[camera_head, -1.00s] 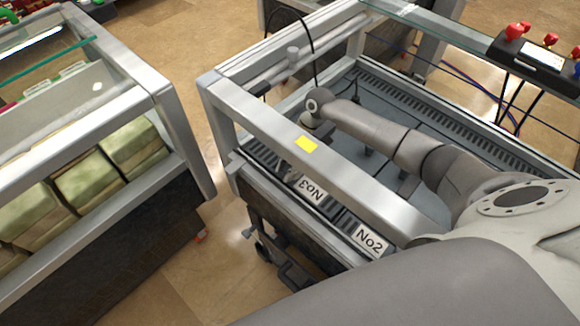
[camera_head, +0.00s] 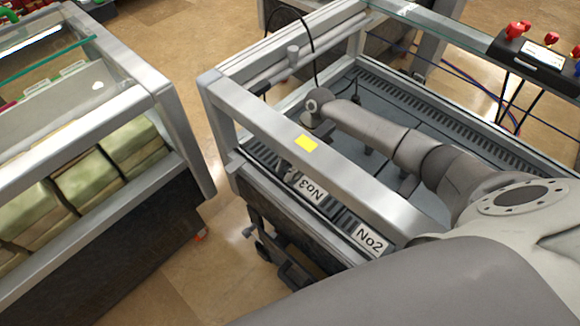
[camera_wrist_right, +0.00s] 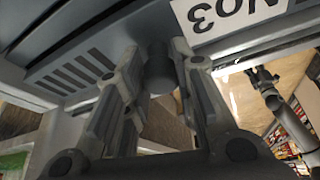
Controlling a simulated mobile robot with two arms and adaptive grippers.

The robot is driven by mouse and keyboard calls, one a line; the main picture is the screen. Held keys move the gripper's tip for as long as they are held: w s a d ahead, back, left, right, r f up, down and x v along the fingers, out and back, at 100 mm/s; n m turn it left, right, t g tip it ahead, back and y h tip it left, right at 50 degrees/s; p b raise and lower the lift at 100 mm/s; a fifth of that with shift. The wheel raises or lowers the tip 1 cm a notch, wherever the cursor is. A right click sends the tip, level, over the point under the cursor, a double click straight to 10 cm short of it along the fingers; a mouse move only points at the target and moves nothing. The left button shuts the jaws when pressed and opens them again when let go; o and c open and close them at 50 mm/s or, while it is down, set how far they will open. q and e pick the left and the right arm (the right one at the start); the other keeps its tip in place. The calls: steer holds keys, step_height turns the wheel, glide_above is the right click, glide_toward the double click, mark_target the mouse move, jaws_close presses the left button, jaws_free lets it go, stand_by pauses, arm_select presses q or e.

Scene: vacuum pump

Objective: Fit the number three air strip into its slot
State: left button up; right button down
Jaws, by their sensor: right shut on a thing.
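The number three air strip is a grey slotted strip with a white No3 label (camera_head: 309,187). It lies along the near side of the case, partly hidden under the metal rail in the head view. In the right wrist view, its slots (camera_wrist_right: 75,72) and upside-down label (camera_wrist_right: 222,14) show close above the fingers. My right gripper (camera_wrist_right: 158,68) is shut on a dark round knob (camera_wrist_right: 160,72) beside the strip's slots. In the head view the right gripper's fingers are mostly hidden behind the rail. Whether the strip is seated in its slot cannot be told.
The metal rail (camera_head: 315,155) with a yellow tag (camera_head: 306,143) crosses in front of my right wrist. A No2 label (camera_head: 371,238) sits farther along the same edge. A black gauge box (camera_head: 540,58) stands at upper right. Another case (camera_head: 180,130) stands left, across a clear floor gap.

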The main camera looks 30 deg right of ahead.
steer(key=shift+f+b, duration=0.6)
steer(key=shift+f, duration=0.25)
steer(key=c, duration=1.1)
jaws_free()
steer(key=shift+f, duration=0.1)
